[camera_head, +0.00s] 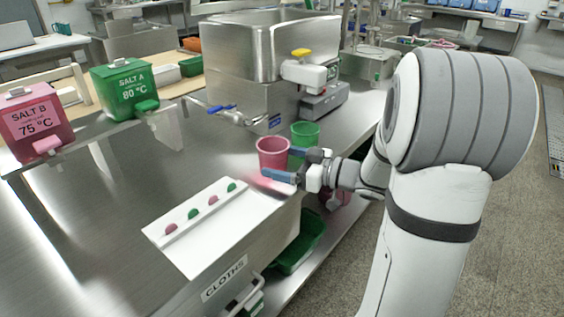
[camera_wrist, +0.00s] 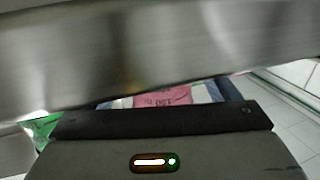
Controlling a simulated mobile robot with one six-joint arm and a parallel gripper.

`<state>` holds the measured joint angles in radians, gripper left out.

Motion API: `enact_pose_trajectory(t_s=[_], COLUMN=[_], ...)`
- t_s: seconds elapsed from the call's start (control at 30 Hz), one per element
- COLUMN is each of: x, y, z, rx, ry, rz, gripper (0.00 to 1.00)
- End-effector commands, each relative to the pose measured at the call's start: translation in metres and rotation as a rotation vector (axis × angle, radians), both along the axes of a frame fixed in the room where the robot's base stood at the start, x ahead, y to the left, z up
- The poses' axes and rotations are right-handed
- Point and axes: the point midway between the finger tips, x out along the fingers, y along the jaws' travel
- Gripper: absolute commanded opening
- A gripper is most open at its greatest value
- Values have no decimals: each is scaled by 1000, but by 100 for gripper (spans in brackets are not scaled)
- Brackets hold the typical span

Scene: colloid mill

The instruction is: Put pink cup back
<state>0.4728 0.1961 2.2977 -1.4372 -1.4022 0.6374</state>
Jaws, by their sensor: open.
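The pink cup (camera_head: 272,154) stands upright on the steel table, near its right edge. The green cup (camera_head: 304,134) stands just behind it to the right. My gripper (camera_head: 294,165) is open at the pink cup's right side, with one blue finger in front of the cup and the other towards the green cup. I cannot tell whether a finger touches the pink cup. In the wrist view, a pink surface with faint markings (camera_wrist: 163,97) shows between the blue fingers; most of it is hidden, and I cannot tell whether it is the cup.
A white board with pink and green pieces (camera_head: 196,222) lies in front, above a "CLOTHS" box (camera_head: 224,279). The steel machine (camera_head: 262,80) stands behind the cups. Salt A (camera_head: 122,92) and Salt B (camera_head: 38,122) containers stand left. A green bin (camera_head: 300,246) sits below. The table's middle-left is clear.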

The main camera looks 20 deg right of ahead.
Motion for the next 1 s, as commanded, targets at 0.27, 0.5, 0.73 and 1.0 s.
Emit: enact_pose_trajectory(t_s=[0.27,0.5,0.73,1.0], x=[-32,-59,-72,-74], y=[-41,-74,-89,-90], z=[5,6,6,6], rx=[1,2,1,1], ry=[1,2,2,1], rz=[-7,-4,-1,1], gripper=[82,82,82,82])
